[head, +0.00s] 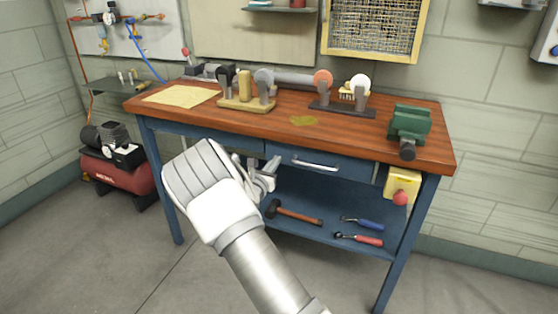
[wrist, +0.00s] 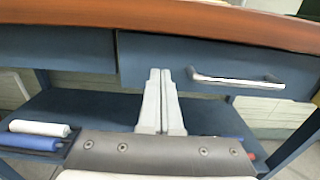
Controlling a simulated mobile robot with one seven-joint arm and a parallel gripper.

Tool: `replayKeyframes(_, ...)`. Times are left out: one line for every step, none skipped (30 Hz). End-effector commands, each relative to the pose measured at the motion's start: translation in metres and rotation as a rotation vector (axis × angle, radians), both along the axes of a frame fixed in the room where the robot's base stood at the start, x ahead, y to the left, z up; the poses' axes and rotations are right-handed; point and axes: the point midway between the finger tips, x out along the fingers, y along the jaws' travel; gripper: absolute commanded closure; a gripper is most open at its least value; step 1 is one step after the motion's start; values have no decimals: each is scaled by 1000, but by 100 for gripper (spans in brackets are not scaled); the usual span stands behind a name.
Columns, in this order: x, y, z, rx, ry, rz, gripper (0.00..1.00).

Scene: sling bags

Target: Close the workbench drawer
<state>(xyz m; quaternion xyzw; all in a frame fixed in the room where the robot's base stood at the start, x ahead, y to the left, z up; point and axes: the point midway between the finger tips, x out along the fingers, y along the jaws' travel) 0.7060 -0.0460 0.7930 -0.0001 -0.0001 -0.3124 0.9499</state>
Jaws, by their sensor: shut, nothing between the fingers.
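The wooden-topped blue workbench (head: 230,120) stands against the wall. Its right drawer (head: 340,170) has a silver bar handle (head: 315,163). In the wrist view this drawer front (wrist: 215,55) reaches lower than the left drawer front (wrist: 60,48) and seems to stand slightly forward of it; how far out it is I cannot tell. My gripper (head: 268,172) is shut and empty at the left end of the right drawer. In the wrist view its fingertips (wrist: 160,72) overlap the drawer's lower left part, left of the handle (wrist: 235,77). Contact is unclear.
A hammer (head: 295,212) and two hand tools, blue-handled (head: 365,224) and red-handled (head: 362,240), lie on the lower shelf. A green vise (head: 410,125) sits on the right of the benchtop. A red compressor (head: 118,172) stands left. The front floor is clear.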

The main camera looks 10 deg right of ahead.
Motion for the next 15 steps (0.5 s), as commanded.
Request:
replayKeyframes(-1,4,0,1,1,1,100)
replayKeyframes(-5,8,1,1,3,2,100)
replayKeyframes(-15,16,3,0,5,3,100)
replayKeyframes(-22,20,2,0,5,4,100)
replayKeyframes(-28,25,2,1,4,3,100)
replayKeyframes(-35,30,2,1,6,3,100)
replayKeyframes(-41,34,2,0,5,3,100)
replayKeyframes(-46,38,2,0,5,3,100)
replayKeyframes(-53,43,1,1,4,3,100)
replayKeyframes(-57,46,1,1,3,2,100)
replayKeyframes(-61,48,1,1,3,2,100)
replayKeyframes(-66,52,1,0,4,2,100)
replayKeyframes(-69,55,1,1,3,3,100)
replayKeyframes(-72,57,0,1,3,2,100)
replayKeyframes(-75,59,0,2,2,1,100)
